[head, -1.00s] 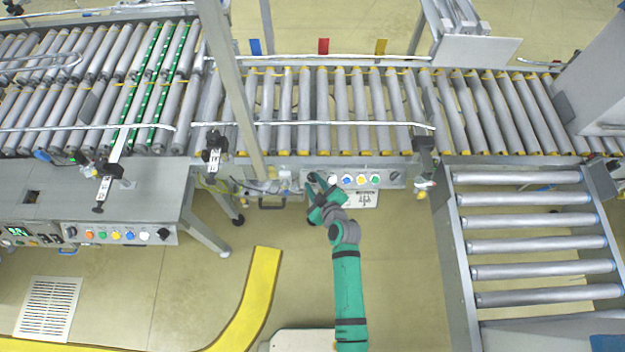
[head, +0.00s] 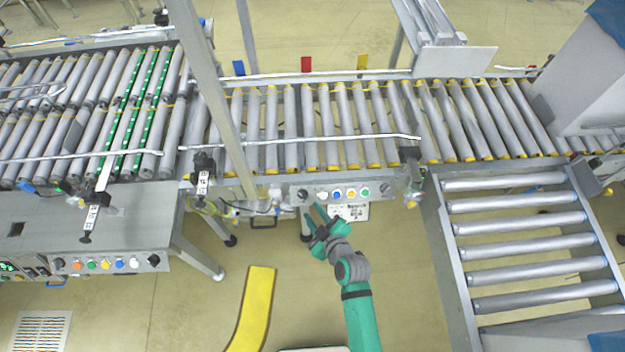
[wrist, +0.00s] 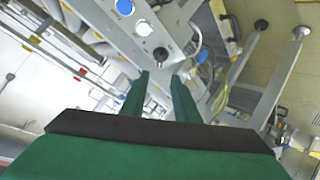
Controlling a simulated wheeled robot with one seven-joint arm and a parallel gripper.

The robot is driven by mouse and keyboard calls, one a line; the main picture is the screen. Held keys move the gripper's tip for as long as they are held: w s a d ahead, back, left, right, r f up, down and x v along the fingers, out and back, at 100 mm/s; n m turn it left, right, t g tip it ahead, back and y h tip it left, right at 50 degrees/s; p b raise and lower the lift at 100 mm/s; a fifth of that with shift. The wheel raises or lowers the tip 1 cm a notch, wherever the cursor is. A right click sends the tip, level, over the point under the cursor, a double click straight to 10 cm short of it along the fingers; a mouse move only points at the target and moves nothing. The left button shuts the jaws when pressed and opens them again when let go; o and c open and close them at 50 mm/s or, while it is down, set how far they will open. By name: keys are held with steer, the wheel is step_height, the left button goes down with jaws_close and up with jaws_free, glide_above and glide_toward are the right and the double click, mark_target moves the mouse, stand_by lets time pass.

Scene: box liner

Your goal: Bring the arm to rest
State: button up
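My arm (head: 361,316) is green with grey joints and reaches forward from the bottom of the head view. My gripper (head: 314,212) is in front of the conveyor's button panel (head: 335,193), close to its lower edge in the picture. I cannot tell if it touches the panel. In the wrist view my gripper (wrist: 160,85) shows two green fingers standing apart with nothing between them. The panel's grey housing (wrist: 140,30), with a blue button and a black knob, lies just beyond the fingertips.
A roller conveyor (head: 310,125) runs across the scene. A lower roller section (head: 530,222) stands to the right of my arm. A control bench (head: 110,225) stands at the left. A yellow floor strip (head: 252,305) curves left of my arm. The floor between is clear.

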steer(key=shift+s, duration=0.1)
steer(key=s+d+r+m+t+h, duration=0.1)
steer(key=s+d+r+m+h, duration=0.1)
steer(key=s, duration=0.7)
steer(key=s+d+r+m+t+h, duration=0.1)
steer(key=s+d+r+m, duration=0.15)
steer(key=s, duration=0.55)
steer(key=s+a+r+m+t, duration=0.1)
steer(key=s+a+r+m, duration=0.2)
steer(key=s+a+r, duration=0.1)
steer(key=s+a+r+m+t+h, duration=0.1)
steer(key=s+a+r+m, duration=0.2)
steer(key=s+r, duration=0.4)
step_height(320, 180, up, 2)
steer(key=shift+s+a+r, duration=0.1)
steer(key=shift+s+a, duration=0.2)
steer(key=shift+a, duration=0.3)
